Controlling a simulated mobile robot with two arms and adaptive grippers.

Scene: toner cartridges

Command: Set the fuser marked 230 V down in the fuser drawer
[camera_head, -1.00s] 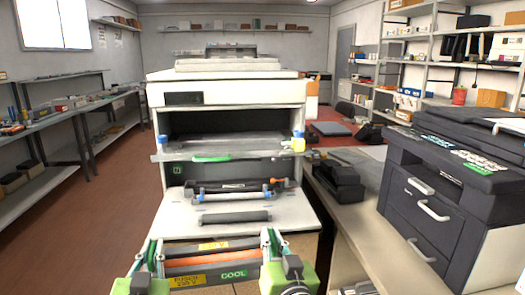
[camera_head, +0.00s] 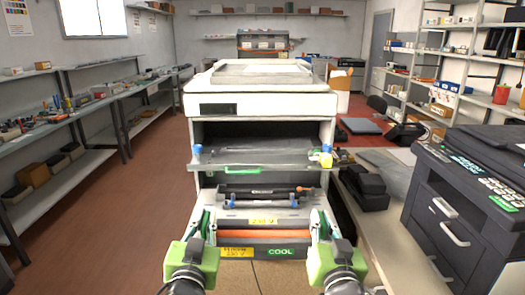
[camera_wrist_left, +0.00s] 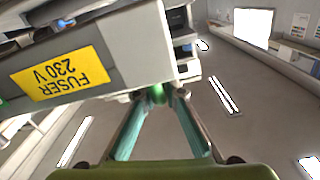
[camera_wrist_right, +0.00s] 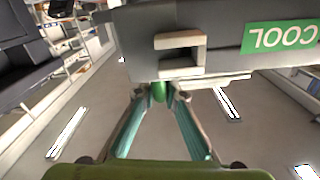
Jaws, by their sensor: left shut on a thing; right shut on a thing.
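The fuser (camera_head: 265,235) is a long grey unit with an orange roller, yellow labels and a green COOL label. Its FUSER 230 V label shows upside down in the left wrist view (camera_wrist_left: 62,72). My left gripper (camera_head: 202,222) is shut on its left end and my right gripper (camera_head: 320,224) on its right end. In the right wrist view its end (camera_wrist_right: 185,45) is at the fingertips. The fuser is level in front of the printer. A pulled-out white drawer (camera_head: 212,203), apparently the fuser drawer, lies just beyond it; its front is hidden. I cannot tell whether they touch.
The white printer (camera_head: 260,105) is open in front. A dark unit with blue latches (camera_head: 257,191) sits behind the fuser, under a panel with a green handle (camera_head: 243,170). A dark printer (camera_head: 465,200) and a black device (camera_head: 365,187) stand at right.

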